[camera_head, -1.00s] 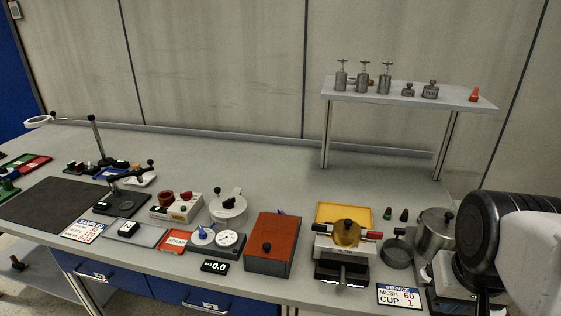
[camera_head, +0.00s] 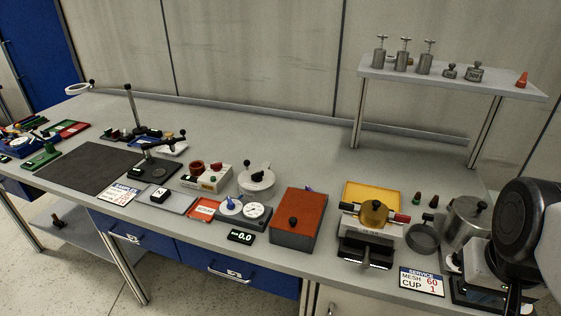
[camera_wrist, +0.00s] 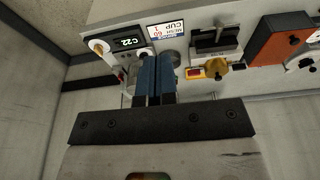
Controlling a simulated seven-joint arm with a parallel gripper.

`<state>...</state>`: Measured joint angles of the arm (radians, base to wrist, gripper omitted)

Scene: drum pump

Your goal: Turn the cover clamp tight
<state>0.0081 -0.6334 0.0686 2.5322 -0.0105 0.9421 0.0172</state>
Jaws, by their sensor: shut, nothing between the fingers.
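An amber-yellow knob-like part (camera_head: 373,212) sits on a white and black unit (camera_head: 366,240) on the right half of the bench, with red and black pieces beside it. I cannot tell for certain that this is the cover clamp, nor how tight it is. The amber part also shows in the wrist view (camera_wrist: 213,67), right of my gripper. My gripper (camera_wrist: 156,57) has two blue fingers closed together, empty, in front of a silver pot (camera_wrist: 138,77). In the head view the gripper fingers cannot be made out beside my dark arm link at the right.
An orange-topped box (camera_head: 297,217) stands left of the unit. A silver pot (camera_head: 463,222), a dark round cup (camera_head: 423,237) and a service sign (camera_head: 421,281) are to its right. A raised shelf (camera_head: 450,77) holds metal weights. The rear bench is mostly clear.

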